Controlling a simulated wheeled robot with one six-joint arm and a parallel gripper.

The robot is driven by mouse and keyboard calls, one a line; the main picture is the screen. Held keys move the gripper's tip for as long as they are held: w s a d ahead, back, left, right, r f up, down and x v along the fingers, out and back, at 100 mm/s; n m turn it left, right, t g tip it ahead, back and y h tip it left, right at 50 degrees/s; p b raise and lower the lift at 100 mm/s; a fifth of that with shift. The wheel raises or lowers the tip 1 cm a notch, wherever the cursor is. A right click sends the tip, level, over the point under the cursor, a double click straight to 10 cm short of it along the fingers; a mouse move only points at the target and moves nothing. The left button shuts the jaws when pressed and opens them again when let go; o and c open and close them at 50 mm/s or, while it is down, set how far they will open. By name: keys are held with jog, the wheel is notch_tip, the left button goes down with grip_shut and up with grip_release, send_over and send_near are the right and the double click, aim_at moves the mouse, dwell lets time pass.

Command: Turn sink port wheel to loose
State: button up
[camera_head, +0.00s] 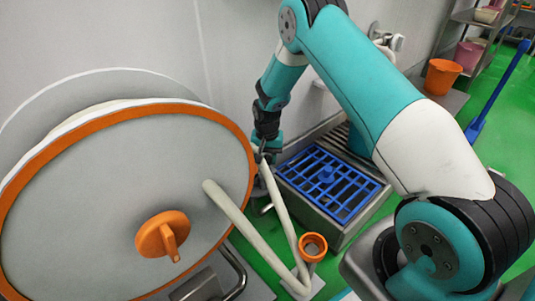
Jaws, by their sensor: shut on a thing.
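My gripper (262,152) is at the end of my teal arm, pointing down just right of the large round lid's edge. It is small in the view and partly hidden, close to the upper end of a pale bent tube (283,215). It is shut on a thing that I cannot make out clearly. I cannot identify the sink port wheel with certainty. An orange knob (162,236) sits on the grey lid (90,200), which has an orange rim. My gripper is well apart from that knob.
A steel sink (335,220) with a blue grate (330,180) stands right of my gripper. An orange ring (312,247) is beside the tube. An orange bucket (441,77) and a blue-handled tool (500,90) are at the back right. Green floor lies open there.

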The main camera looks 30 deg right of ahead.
aim_at(267, 158)
dwell(0.4)
jog(key=o, duration=0.9)
notch_tip(267, 158, up, 18)
jog(key=p, duration=0.6)
jog(key=shift+f, duration=0.25)
